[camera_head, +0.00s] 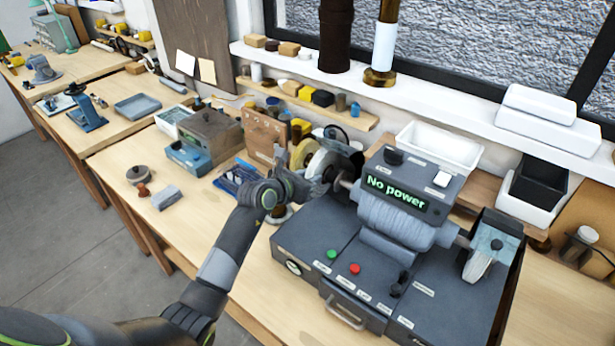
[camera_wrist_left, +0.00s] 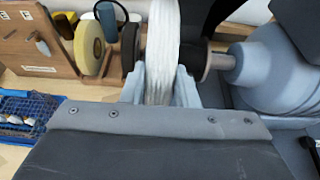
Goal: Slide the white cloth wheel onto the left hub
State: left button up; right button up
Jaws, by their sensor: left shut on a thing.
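The white cloth wheel (camera_head: 320,160) stands on edge at the left end of the grey polishing machine (camera_head: 395,225). It shows edge-on in the left wrist view (camera_wrist_left: 162,45). My left gripper (camera_head: 318,186) is shut on its rim, with one finger on each side in the left wrist view (camera_wrist_left: 158,88). The left hub (camera_head: 345,182) sticks out from the machine; its flange (camera_wrist_left: 218,65) is just right of the wheel. The wheel's middle is hidden, so I cannot tell whether the hub passes into it. My right gripper is out of view.
The machine's display (camera_head: 396,194) reads "No power". A wooden rack (camera_head: 265,130) with a yellow wheel (camera_wrist_left: 89,42) stands left of the white wheel. A blue tray (camera_head: 232,180) lies nearby.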

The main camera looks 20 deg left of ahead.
pick_arm(q)
jog(key=shift+s+d, duration=0.2)
jog(key=shift+d, duration=0.25)
jog(key=shift+d, duration=0.2)
jog(key=shift+s+d, duration=0.2)
jog(key=shift+d, duration=0.2)
dwell(0.4)
jog(key=shift+s+d, duration=0.2)
jog(key=shift+d, duration=0.3)
jog(key=shift+s+d, duration=0.15)
jog(key=shift+d, duration=0.25)
dwell(0.5)
